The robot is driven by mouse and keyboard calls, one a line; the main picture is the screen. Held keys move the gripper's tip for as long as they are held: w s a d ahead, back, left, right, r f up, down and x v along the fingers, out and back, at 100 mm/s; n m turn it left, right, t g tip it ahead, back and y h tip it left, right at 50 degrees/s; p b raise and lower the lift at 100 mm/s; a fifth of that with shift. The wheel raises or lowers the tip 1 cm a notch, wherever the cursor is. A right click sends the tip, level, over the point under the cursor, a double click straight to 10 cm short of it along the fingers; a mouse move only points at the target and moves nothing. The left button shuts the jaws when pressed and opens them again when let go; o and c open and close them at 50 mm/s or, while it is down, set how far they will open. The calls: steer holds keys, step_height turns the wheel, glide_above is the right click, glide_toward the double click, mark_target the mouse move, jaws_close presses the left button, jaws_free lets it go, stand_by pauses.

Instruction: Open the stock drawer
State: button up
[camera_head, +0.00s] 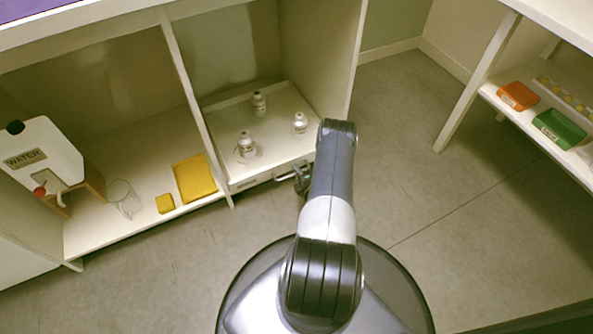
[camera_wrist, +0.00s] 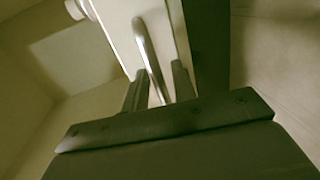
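The stock drawer (camera_head: 222,119) is a white, shallow, tray-like unit in the right bay of the white cabinet. Its front looks about level with the cabinet's front edge. A bar handle (camera_head: 287,178) sits on the drawer front; in the wrist view the metal handle (camera_wrist: 149,52) runs down toward my fingers. My gripper (camera_head: 301,178) is at the handle, partly hidden by my arm. In the wrist view my gripper (camera_wrist: 160,88) has its fingers apart, one on each side of the handle's near part.
A shelf at right carries an orange bin (camera_head: 518,96) and a green bin (camera_head: 559,129). Open floor (camera_head: 400,150) lies between.

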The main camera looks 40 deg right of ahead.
jaws_close()
stand_by(0.5)
